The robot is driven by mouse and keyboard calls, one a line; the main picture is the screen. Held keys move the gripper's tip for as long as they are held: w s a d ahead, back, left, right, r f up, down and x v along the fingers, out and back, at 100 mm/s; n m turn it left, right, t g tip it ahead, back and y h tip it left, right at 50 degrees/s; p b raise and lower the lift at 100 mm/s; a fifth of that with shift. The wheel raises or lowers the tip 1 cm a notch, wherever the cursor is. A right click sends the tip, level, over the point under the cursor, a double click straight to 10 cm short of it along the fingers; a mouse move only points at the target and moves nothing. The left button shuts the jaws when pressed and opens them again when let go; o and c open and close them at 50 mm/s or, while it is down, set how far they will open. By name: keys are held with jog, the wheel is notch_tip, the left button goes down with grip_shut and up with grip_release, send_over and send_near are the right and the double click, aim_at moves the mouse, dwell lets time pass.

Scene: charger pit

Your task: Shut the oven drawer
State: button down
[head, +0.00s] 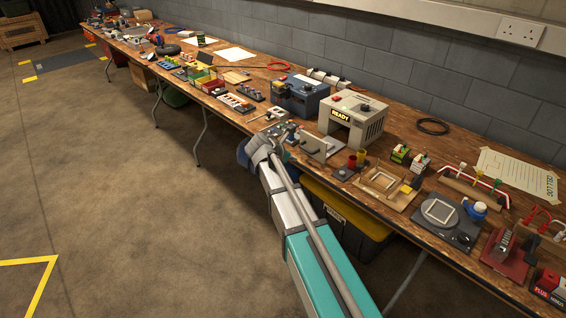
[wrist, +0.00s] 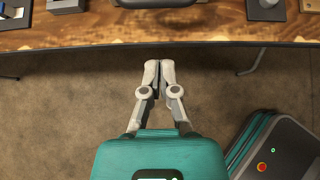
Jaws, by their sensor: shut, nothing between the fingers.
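The oven is a beige box (head: 357,117) with a READY sign and a red button, standing on the bench against the wall. Its drawer (head: 313,146) shows as a grey upright front panel standing out from the oven's opening, toward the bench's front edge, so it is open. My gripper (wrist: 160,68) is shut and empty in the wrist view, over the floor just short of the bench edge. A dark rounded part at the top centre of that view is cut off; I cannot tell what it is. In the head view my arm reaches the bench left of the drawer.
The wooden bench (wrist: 100,38) is crowded. A black and yellow bin (head: 347,222) is under the bench. Floor at left is clear.

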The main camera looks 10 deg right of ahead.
jog(key=shift+w+d+r+p, duration=0.15)
jog(key=shift+w+d+p, duration=0.15)
jog(key=shift+w+d, duration=0.45)
jog(key=shift+w+d+r+p, duration=0.1)
jog(key=shift+w+d+p, duration=0.15)
jog(key=shift+w+d, duration=0.5)
jog(key=shift+s+d, duration=0.2)
jog(key=shift+s, duration=0.05)
